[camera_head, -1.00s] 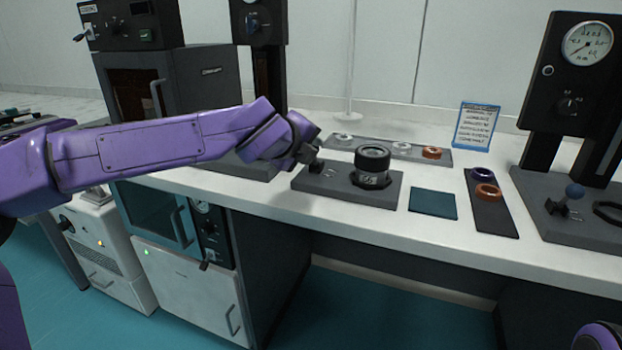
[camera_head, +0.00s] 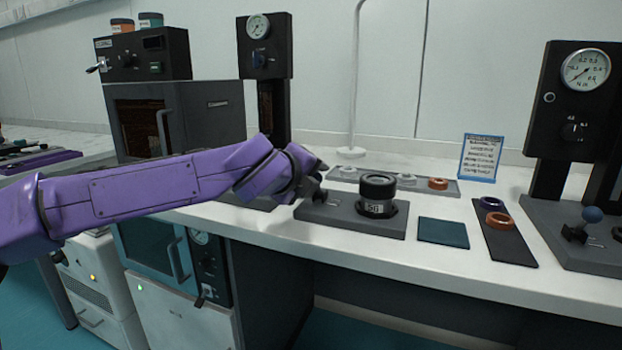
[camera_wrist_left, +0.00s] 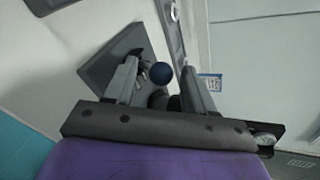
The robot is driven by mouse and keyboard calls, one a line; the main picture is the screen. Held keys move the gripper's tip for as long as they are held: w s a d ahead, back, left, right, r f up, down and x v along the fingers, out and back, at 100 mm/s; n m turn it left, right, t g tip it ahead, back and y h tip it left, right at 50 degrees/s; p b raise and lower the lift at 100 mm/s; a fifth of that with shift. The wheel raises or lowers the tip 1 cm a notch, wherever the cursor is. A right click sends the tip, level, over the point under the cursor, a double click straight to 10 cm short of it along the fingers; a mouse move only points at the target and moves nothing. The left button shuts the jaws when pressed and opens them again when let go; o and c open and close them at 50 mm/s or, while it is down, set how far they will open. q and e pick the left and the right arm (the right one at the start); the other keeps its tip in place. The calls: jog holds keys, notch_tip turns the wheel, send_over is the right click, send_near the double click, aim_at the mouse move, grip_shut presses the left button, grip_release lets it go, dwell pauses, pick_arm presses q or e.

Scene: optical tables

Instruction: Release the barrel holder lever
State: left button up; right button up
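The barrel holder is a dark grey plate (camera_head: 350,224) on the white bench. A black barrel (camera_head: 377,195) marked "50" stands upright on it. My left gripper (camera_head: 320,185) is at the plate's left end and hides most of the lever there. In the left wrist view, the lever's dark blue ball knob (camera_wrist_left: 160,73) shows between the two spread fingers of my left gripper (camera_wrist_left: 160,85), with gaps on both sides. The plate (camera_wrist_left: 108,60) also shows there. Whether a finger touches the lever's arm cannot be told. My right gripper is not in view.
A teal mat (camera_head: 443,232) and a dark tray (camera_head: 506,240) with two rings lie right of the holder. A grey tray (camera_head: 350,181) with rings lies behind. An oven (camera_head: 175,120) stands left.

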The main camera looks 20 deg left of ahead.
pick_arm(q)
jog(key=v, duration=1)
jog(key=shift+s, duration=0.25)
jog(key=shift+r, duration=0.1)
